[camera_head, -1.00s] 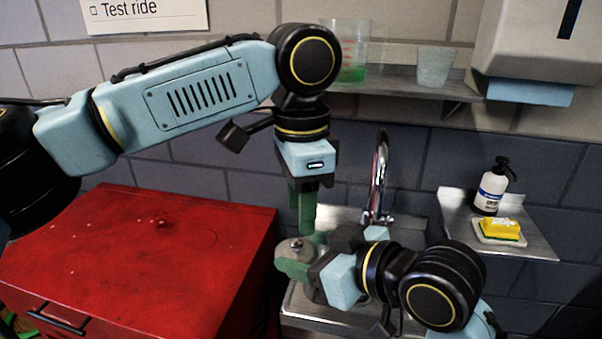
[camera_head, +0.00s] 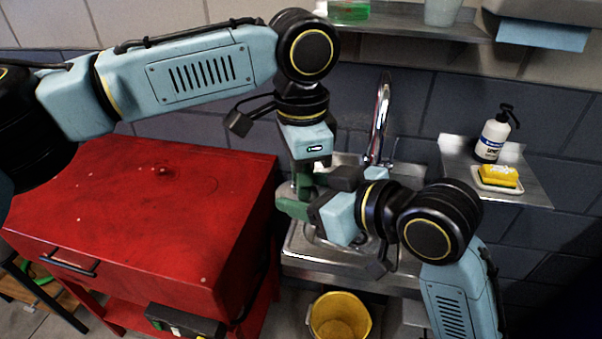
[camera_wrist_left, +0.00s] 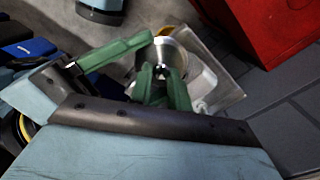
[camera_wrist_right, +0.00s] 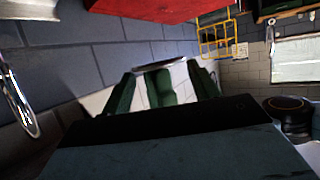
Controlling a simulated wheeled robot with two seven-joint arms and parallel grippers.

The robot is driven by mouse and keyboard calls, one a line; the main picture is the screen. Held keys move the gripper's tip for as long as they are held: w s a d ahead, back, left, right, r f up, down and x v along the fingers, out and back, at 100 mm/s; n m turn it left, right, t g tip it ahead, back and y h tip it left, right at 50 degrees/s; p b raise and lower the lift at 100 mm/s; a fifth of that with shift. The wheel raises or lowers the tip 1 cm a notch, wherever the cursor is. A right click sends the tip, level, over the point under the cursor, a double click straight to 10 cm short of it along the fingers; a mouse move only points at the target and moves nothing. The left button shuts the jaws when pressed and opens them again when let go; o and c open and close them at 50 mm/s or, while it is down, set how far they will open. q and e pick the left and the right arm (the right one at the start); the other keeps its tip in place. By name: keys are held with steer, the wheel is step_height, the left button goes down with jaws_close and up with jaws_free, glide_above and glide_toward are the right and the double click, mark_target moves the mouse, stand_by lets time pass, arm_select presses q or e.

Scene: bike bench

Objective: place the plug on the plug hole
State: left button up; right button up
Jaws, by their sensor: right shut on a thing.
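The metal plug (camera_wrist_left: 174,56) shows in the left wrist view as a shiny round disc with a small knob. My right gripper (camera_head: 290,205) is shut on it, fingers pointing left in the head view, above the sink's (camera_head: 296,252) left side. My left gripper (camera_head: 303,182) points down from above. Its fingers (camera_wrist_left: 162,82) stand apart, one on each side of the knob; contact cannot be told. The plug hole is hidden behind my right gripper and arm.
A red cabinet (camera_head: 150,210) stands left of the sink. A tap (camera_head: 381,115) rises behind the basin. A yellow bucket (camera_head: 340,318) is below. A side shelf (camera_head: 530,190) holds a soap bottle (camera_head: 492,138) and yellow sponge (camera_head: 499,174).

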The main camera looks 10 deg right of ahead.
steer(key=o, duration=1.1)
steer(key=shift+r, duration=0.1)
steer(key=shift+c, duration=0.2)
